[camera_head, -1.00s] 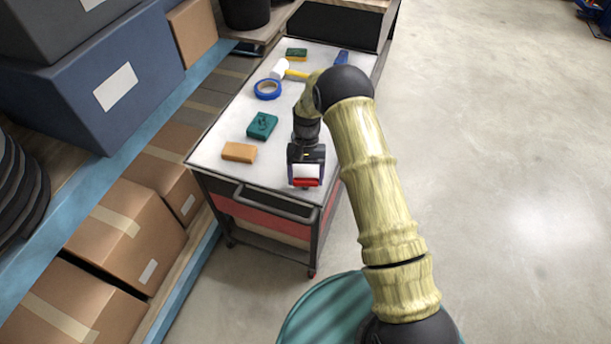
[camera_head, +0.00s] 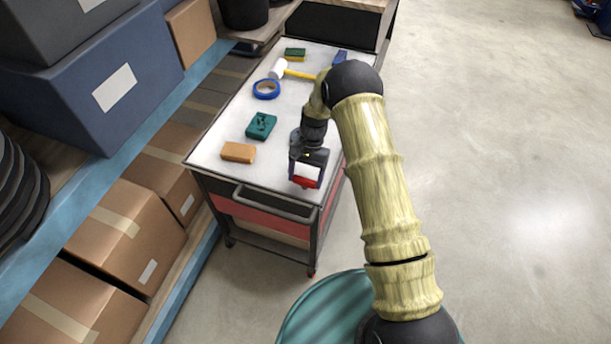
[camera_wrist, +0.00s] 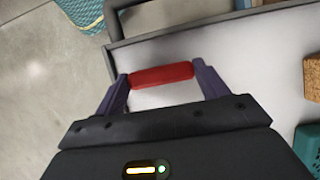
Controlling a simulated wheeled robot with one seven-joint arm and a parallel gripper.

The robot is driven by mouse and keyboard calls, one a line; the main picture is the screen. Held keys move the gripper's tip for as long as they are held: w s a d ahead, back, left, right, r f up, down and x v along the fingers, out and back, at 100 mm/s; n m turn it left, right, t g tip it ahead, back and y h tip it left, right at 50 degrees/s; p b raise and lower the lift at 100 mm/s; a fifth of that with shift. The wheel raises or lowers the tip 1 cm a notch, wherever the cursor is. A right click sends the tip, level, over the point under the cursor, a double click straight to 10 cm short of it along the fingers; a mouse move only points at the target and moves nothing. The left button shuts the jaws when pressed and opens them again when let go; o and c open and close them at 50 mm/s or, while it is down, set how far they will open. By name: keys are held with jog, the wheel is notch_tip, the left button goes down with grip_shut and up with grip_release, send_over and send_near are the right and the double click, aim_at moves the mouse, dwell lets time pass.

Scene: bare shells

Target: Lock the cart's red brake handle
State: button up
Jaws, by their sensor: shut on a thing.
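The red brake handle (camera_head: 304,183) is at the near edge of the cart (camera_head: 208,153), toward its right corner. In the wrist view the handle (camera_wrist: 161,75) lies crosswise between the two purple fingers, its ends touching them. My gripper (camera_wrist: 163,78) is shut on it. In the head view my gripper (camera_head: 305,175) reaches down over the cart's near edge, slightly tilted. The handle's mount and pivot are hidden, so I cannot tell its lock position.
On the cart top lie an orange block (camera_head: 238,152), a teal block (camera_head: 261,125), blue tape (camera_head: 266,89), a mallet (camera_head: 279,68) and a green sponge (camera_head: 295,54). Shelves with cardboard boxes (camera_head: 127,223) flank the left.

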jog(key=o, duration=1)
jog(key=b+v, duration=0.1)
jog(key=v, duration=1.6)
jog(key=shift+w+d+r, duration=0.1)
jog(key=shift+w+r, duration=0.05)
jog(key=shift+r, duration=0.1)
jog(key=s+d+r+n+t+p, duration=0.2)
jog(key=s+d+r+t+p, duration=0.15)
jog(key=s+d+r, duration=0.45)
jog(key=s+d+r+t+p, duration=0.1)
jog(key=s, duration=0.5)
jog(key=s+d+r+n+t+h+p, duration=0.1)
jog(key=s+d+r, duration=0.1)
jog(key=s, duration=0.4)
jog(key=s+d+r+n+t+p, duration=0.1)
jog(key=s+r, duration=0.1)
jog(key=s, duration=0.4)
jog(key=shift+d+h, duration=0.3)
jog(key=shift+d, duration=0.05)
